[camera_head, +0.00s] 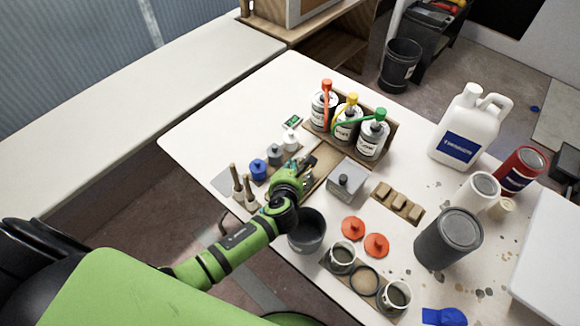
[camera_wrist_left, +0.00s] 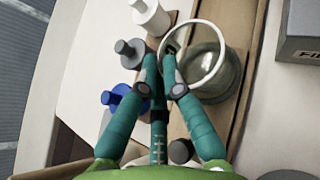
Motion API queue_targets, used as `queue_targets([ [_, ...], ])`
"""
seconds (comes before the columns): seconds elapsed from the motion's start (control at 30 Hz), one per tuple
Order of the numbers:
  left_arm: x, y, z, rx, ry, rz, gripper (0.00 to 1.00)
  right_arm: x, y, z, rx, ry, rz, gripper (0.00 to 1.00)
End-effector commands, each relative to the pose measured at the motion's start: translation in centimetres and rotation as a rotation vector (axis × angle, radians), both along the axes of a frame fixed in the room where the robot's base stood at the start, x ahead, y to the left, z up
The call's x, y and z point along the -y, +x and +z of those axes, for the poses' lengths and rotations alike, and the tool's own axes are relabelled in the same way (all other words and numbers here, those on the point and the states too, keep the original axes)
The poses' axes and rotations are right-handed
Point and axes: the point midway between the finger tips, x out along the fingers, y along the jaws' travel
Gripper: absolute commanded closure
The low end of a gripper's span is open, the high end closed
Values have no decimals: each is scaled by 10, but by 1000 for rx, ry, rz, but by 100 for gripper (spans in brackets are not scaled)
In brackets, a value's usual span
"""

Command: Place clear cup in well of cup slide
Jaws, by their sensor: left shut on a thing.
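The clear cup (camera_wrist_left: 212,72) is see-through with a pale rim. In the left wrist view it stands in or just above the brown wooden cup slide (camera_wrist_left: 254,40), close to the slide's wall. My left gripper (camera_wrist_left: 160,62) is shut on the cup's near-left rim, with teal fingers side by side. In the head view the left gripper (camera_head: 303,182) is at the near end of the cup slide (camera_head: 326,156), and its hand mostly hides the cup. I cannot tell whether the cup's base touches the slide. The slide's well is not clearly seen.
Blue, grey and white weights (camera_head: 275,155) line the slide's left side. A grey block (camera_head: 345,180) is close on its right. Bottles with red, yellow and green tops (camera_head: 347,122) stand behind.

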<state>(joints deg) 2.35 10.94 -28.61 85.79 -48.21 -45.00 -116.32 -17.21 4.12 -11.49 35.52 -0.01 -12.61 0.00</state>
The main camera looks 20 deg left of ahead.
Motion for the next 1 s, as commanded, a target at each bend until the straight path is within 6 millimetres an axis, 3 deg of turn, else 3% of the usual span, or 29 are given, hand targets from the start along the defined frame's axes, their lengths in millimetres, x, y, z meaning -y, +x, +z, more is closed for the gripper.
queue_targets([
  [0.03, 1, 0, 1, 1, -1, -1, 81, 1, 0, 0, 0, -1, 1, 60],
  [0.07, 1, 0, 1, 1, -1, -1, 69, 1, 0, 0, 0, -2, 1, 60],
  [0.53, 3, -8, 4, 0, -1, -3, 69, 7, 0, 1, 0, -10, 3, 60],
  [1.0, 24, -85, 44, 0, -1, -2, 69, 7, 0, 4, 1, -9, 2, 60],
])
